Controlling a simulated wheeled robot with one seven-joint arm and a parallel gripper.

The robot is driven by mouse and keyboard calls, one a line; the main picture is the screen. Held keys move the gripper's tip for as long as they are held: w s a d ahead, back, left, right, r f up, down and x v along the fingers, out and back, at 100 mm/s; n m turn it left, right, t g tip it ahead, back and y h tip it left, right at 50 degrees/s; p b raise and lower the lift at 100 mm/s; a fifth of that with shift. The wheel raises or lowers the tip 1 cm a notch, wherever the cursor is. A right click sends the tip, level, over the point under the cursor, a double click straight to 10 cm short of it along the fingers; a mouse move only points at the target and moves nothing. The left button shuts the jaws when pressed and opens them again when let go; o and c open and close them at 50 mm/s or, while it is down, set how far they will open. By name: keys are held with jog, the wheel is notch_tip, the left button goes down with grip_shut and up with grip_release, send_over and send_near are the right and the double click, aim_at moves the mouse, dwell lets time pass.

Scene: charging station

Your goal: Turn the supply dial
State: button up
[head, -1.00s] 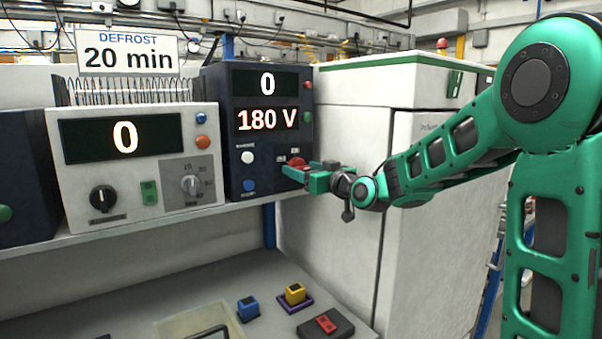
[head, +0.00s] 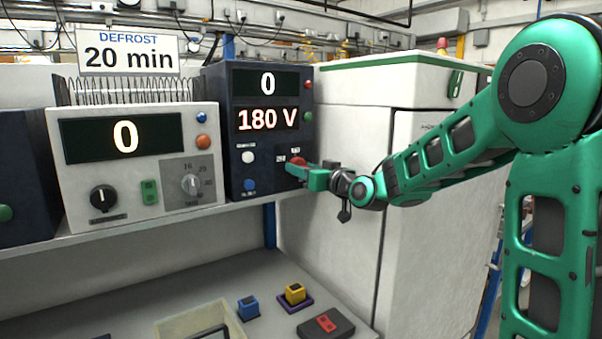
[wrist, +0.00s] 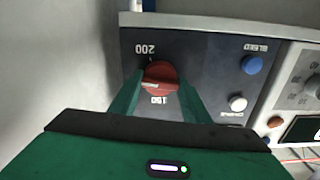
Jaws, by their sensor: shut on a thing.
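The supply dial (wrist: 160,77) is a red knob with a pale pointer line on the front of the dark supply unit (head: 266,190). In the wrist view it sits between the two fingers of my gripper (wrist: 160,94), which is shut on it. Labels 200 and 100 show beside the dial; the pointer lies nearer the 100. In the head view my gripper (head: 305,172) reaches the dial (head: 297,161) from the right and partly hides it. The unit's displays read 0 and 180 V.
A white button (head: 248,157) and a blue button (head: 249,185) are left of the dial. A pale unit (head: 60,180) with knobs stands further left, under a DEFROST 20 min sign (head: 127,52). A white cabinet (head: 340,125) stands close on the right.

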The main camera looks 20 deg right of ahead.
jog(key=shift+d+m, duration=0.1)
jog(key=shift+m, duration=2.1)
jog(key=o, duration=1)
jog(key=shift+o, duration=0.2)
jog(key=v, duration=1)
jog(key=shift+s, duration=0.3)
jog(key=shift+d, duration=0.1)
